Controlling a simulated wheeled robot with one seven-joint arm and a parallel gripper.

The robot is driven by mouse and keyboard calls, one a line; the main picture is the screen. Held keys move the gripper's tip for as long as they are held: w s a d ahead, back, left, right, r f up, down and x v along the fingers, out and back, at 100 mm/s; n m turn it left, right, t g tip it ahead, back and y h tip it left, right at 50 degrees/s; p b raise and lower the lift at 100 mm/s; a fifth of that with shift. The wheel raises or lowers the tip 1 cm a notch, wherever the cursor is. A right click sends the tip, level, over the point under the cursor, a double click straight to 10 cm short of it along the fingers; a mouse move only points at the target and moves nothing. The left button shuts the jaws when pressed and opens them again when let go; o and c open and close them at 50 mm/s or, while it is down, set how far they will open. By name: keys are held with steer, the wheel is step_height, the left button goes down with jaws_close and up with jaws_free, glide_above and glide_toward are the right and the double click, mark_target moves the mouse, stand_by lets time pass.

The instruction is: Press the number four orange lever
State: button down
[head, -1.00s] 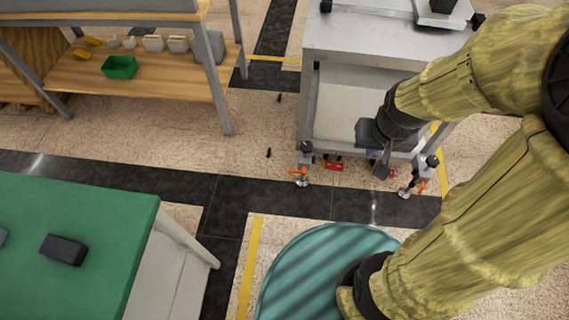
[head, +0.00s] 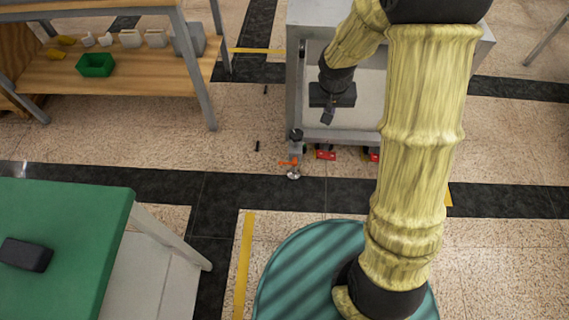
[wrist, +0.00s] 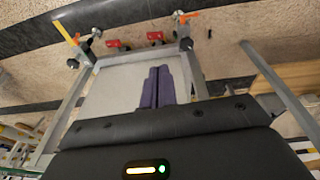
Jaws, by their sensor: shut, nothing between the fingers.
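An orange lever (head: 287,163) shows low on the near left foot of the grey metal cart (head: 293,90), just above the floor. In the wrist view an orange lever (wrist: 190,15) is at the cart's upper right corner, and a smaller orange piece (wrist: 77,37) is at the upper left corner. No numbers are readable, so I cannot tell which lever is number four. My gripper (head: 328,117) is in front of the cart's pale panel, above the lever and to its right, apart from it. In the wrist view its two dark fingers (wrist: 158,84) are together and empty.
Red caster parts (head: 326,154) sit under the cart. My arm hides the cart's near right foot in the head view. A green-topped table (head: 75,225) is at the lower left and a wooden shelf (head: 120,78) at the upper left. Floor left of the cart is mostly clear.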

steer(key=w+a+f+b, duration=0.2)
steer(key=w+a+f, duration=0.15)
steer(key=f, duration=0.35)
steer(key=w+a+f+b, duration=0.2)
steer(key=w+f+b, duration=0.15)
steer(key=f, duration=0.35)
steer(key=b, duration=0.5)
glide_above(287, 163)
steer(key=a, duration=0.2)
steer(key=s+x, duration=0.2)
steer(key=x, duration=0.7)
steer(key=s+a+f+x, duration=0.1)
steer(key=s+x, duration=0.1)
steer(key=x, duration=0.7)
steer(key=shift+w+d+r+m, duration=0.1)
steer(key=shift+w+d+m, duration=0.25)
steer(key=shift+w, duration=0.1)
steer(key=s+b+x, duration=0.1)
steer(key=x, duration=0.3)
steer(key=b+x, duration=0.2)
steer(key=x, duration=0.2)
steer(key=s+b+x, duration=0.1)
steer(key=b+x, duration=0.1)
steer(key=x, duration=0.3)
steer(key=shift+s+f, duration=0.25)
steer(key=shift+s, duration=0.05)
steer(key=shift+b, duration=0.3)
